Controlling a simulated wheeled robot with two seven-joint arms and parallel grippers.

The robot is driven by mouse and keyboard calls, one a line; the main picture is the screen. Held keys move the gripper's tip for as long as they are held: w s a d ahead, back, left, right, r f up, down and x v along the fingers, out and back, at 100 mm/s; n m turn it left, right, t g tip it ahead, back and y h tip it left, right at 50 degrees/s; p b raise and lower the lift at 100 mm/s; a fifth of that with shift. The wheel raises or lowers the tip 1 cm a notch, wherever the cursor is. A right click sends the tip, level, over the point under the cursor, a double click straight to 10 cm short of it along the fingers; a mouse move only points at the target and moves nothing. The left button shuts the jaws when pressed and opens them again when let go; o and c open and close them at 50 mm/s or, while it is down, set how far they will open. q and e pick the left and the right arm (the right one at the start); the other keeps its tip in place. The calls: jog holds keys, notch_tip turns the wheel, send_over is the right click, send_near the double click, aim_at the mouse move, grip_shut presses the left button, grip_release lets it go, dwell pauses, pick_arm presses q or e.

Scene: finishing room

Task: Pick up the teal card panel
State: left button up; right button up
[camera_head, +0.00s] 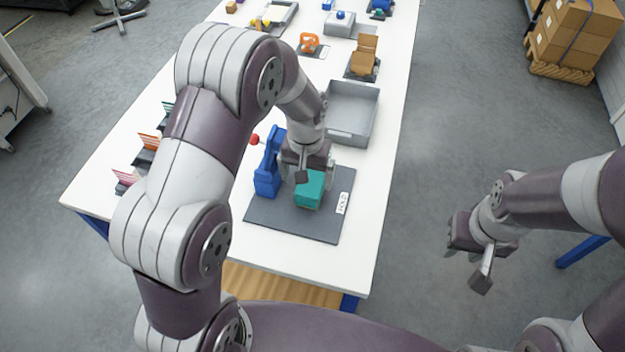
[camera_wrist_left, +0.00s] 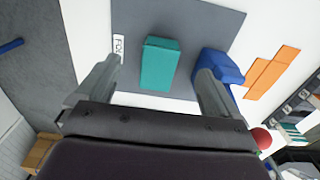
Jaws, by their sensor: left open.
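The teal card panel (camera_head: 309,193) is on the dark grey mat (camera_head: 275,217), looking like a small block with a bright top and a darker side. In the left wrist view the teal panel (camera_wrist_left: 159,64) lies between and beyond the fingertips. My left gripper (camera_head: 308,175) is open above it, partly covering it in the head view; its fingers (camera_wrist_left: 155,85) stand apart with nothing between them. I cannot tell whether either finger touches the panel. My right gripper (camera_head: 468,262) is open and empty, off the table's right side.
A blue upright tool (camera_head: 270,165) with a red knob (camera_head: 255,139) stands just left of the panel. A grey tray (camera_head: 352,110) is behind the mat. Racks of coloured cards (camera_head: 147,142) line the left table edge. The front right table corner is clear.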

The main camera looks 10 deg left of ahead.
aim_at(306, 199)
pick_arm(q)
notch_tip(306, 199, down, 8)
jog(key=p, duration=0.3)
jog(key=shift+a+f, duration=0.1)
jog(key=shift+a, duration=0.05)
jog(key=shift+a+f, duration=0.1)
jog(key=shift+f, duration=0.35)
jog(key=c, duration=1.1)
